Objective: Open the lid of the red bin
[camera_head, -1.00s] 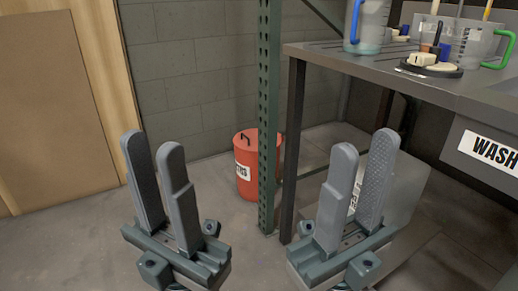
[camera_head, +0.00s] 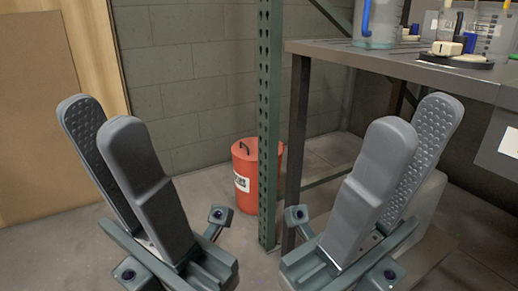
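The red bin (camera_head: 262,185) stands on the floor in the middle of the view, against the grey wall. My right gripper (camera_head: 417,115) is raised in the right foreground, also open and empty. Both are nearer to me than the bin and apart from it.
The perforated green post (camera_head: 269,110) stands directly in front of the bin's right side. A dark table (camera_head: 400,62) with jugs and small items is on the right, its leg (camera_head: 294,150) near the bin. A brown door (camera_head: 35,120) is on the left. Floor left of the bin is clear.

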